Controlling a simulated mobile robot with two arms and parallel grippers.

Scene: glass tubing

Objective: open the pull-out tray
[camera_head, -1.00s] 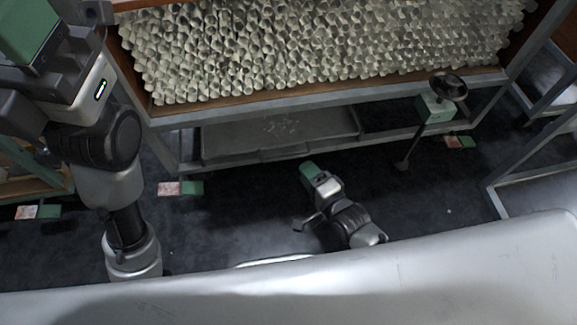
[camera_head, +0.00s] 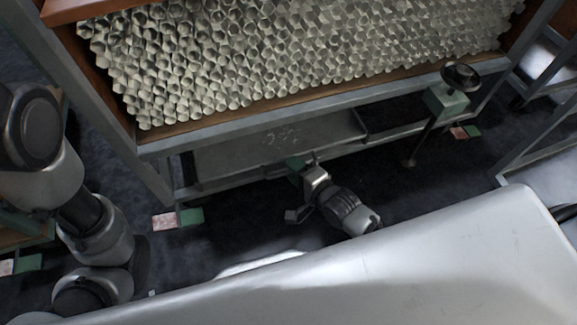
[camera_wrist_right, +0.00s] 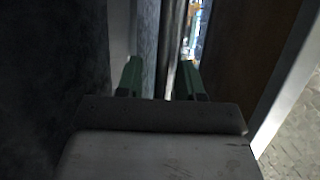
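The pull-out tray (camera_head: 235,160) is a flat grey metal tray low in the rack, under the bundle of glass tubes. A few small pale bits lie on it. My right gripper (camera_head: 295,165) is at the tray's front edge in the head view. In the right wrist view my right gripper's two green fingers (camera_wrist_right: 159,75) stand apart. A thin metal edge (camera_wrist_right: 171,50) runs up between them, nearer the right finger. I cannot tell whether either finger touches it. My left arm shows at the left of the head view, but its gripper is out of frame.
Glass tubes (camera_head: 290,55) fill the rack above the tray. The rack's grey frame (camera_head: 155,180) stands left of the tray. A handwheel (camera_head: 461,76) on a green block sits at the right. Red and green pieces (camera_head: 178,218) lie on the dark floor. A brown panel (camera_wrist_right: 245,40) flanks the right finger.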

